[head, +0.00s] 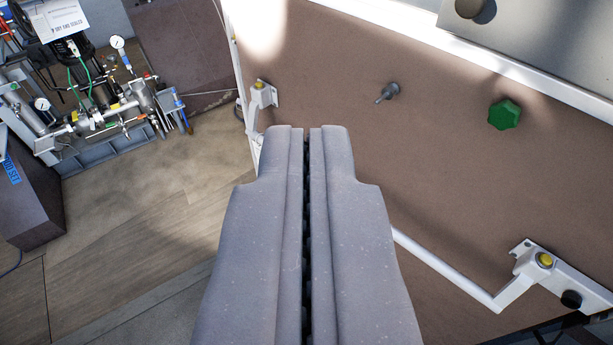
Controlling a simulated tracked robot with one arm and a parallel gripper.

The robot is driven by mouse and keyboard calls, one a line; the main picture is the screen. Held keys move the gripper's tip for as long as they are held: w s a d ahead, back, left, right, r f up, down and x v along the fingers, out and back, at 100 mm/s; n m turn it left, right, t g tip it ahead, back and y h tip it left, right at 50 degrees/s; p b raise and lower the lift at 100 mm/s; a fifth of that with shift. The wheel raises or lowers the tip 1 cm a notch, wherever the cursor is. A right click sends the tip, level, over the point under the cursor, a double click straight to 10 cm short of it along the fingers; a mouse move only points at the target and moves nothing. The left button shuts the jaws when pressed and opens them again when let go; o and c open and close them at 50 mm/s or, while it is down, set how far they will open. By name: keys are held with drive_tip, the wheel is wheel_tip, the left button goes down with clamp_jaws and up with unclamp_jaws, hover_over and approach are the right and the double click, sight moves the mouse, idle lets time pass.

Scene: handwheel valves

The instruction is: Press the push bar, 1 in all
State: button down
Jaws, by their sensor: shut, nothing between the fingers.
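The push bar (445,267) is a white tube mounted across a brown panel. It runs between a left bracket (262,96) and a right bracket (540,265), each with a yellow knob. My gripper (307,130) is shut and empty, pointing up the picture in front of the panel. Its fingers hide the middle of the bar. The bar's left end comes out beside the left fingertip, and its right part comes out right of the fingers. I cannot tell whether the fingers touch the bar.
The panel (440,160) also carries a grey knob (388,92) and a green knob (505,114). A white frame edge and a grey plate (540,38) lie at upper right. Piping with gauges (110,105) stands at upper left on a wooden floor (130,240). Open floor shows at lower left.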

drive_tip(key=w+a+f+n+h+p, duration=0.1)
drive_tip(key=w+f+n+p, duration=0.15)
drive_tip(key=w+f, duration=0.55)
drive_tip(key=w+f+n+h+p, duration=0.1)
drive_tip(key=w+f+n+p, duration=0.15)
drive_tip(key=w+f, duration=0.6)
drive_tip(key=w+d+f+n+t+p, duration=0.1)
drive_tip(key=w+d+f+n+p, duration=0.2)
drive_tip(key=f, duration=0.6)
drive_tip(key=w+d+f+n+t+h+p, duration=0.1)
drive_tip(key=w+f+n+p, duration=0.3)
drive_tip(key=f, duration=0.5)
drive_tip(key=shift+w+d+f+n+p, duration=0.3)
drive_tip(key=shift+w+d+n, duration=0.3)
drive_tip(key=shift+d+n, duration=0.45)
drive_tip(key=shift+a, duration=0.1)
